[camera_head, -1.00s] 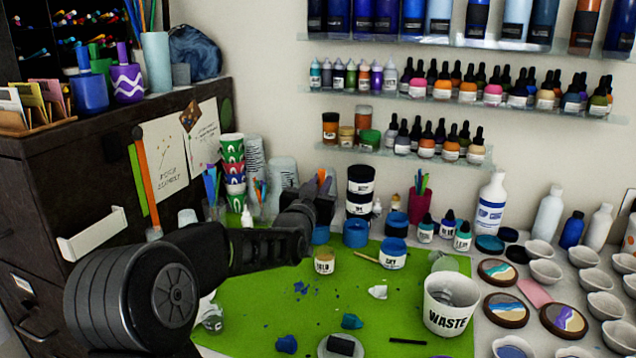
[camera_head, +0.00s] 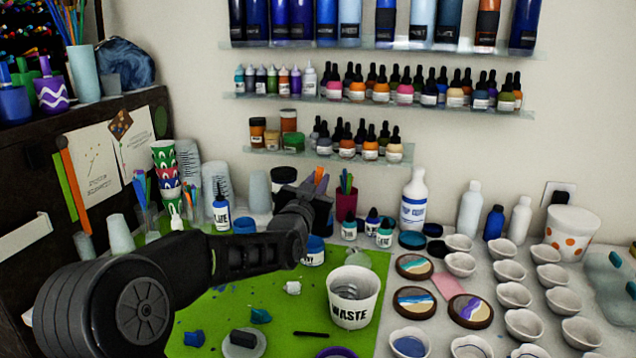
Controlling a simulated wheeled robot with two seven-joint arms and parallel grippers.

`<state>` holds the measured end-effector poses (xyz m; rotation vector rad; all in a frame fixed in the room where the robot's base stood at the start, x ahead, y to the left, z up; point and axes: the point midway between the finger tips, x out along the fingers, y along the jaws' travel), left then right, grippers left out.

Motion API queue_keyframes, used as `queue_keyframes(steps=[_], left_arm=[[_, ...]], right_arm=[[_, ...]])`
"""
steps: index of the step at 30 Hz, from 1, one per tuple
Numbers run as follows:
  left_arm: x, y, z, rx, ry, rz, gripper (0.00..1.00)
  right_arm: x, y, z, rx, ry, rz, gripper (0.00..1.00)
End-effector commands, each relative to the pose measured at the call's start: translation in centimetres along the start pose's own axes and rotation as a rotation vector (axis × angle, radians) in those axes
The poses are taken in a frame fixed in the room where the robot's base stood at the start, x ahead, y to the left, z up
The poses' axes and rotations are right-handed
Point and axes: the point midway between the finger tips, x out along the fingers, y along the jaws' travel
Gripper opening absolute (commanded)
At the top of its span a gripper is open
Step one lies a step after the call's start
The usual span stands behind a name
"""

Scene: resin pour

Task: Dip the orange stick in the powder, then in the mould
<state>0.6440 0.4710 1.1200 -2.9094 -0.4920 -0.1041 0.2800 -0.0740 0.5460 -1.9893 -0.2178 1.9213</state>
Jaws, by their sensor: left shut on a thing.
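My left gripper (camera_head: 312,192) is over the back of the green mat, with its arm coming in from the left. It is shut, and a short orange piece, the orange stick (camera_head: 321,180), shows at its jaws; the rest of the stick is hidden. A jar with a blue rim and white label (camera_head: 314,254) stands on the mat just below and behind my forearm. Which jar holds the powder I cannot tell. Several white bowl-like cups (camera_head: 523,324) stand at the right; which thing is the mould I cannot tell. My right gripper is not in view.
A white WASTE cup (camera_head: 355,300) stands on the green mat (camera_head: 285,325). Small bottles (camera_head: 384,236) and a pen cup (camera_head: 346,203) stand behind. Painted round coasters (camera_head: 414,267) lie right of the mat. A dark cabinet (camera_head: 30,180) fills the left.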

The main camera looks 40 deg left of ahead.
Motion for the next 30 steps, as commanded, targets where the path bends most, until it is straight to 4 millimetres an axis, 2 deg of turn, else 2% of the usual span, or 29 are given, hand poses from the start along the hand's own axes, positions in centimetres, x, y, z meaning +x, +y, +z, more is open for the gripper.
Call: queue_keyframes(steps=[8,20,30], left_arm=[[-0.2,0.3,1.1,0.0,-0.001,0.0,0.0],[-0.9,1.5,4.7,-0.001,-0.004,0.0,0.0],[-1.0,1.7,7.7,0.0,0.001,0.0,0.0]], right_arm=[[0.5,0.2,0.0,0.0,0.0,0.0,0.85],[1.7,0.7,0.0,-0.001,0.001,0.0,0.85],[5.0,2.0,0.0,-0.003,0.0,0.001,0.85]])
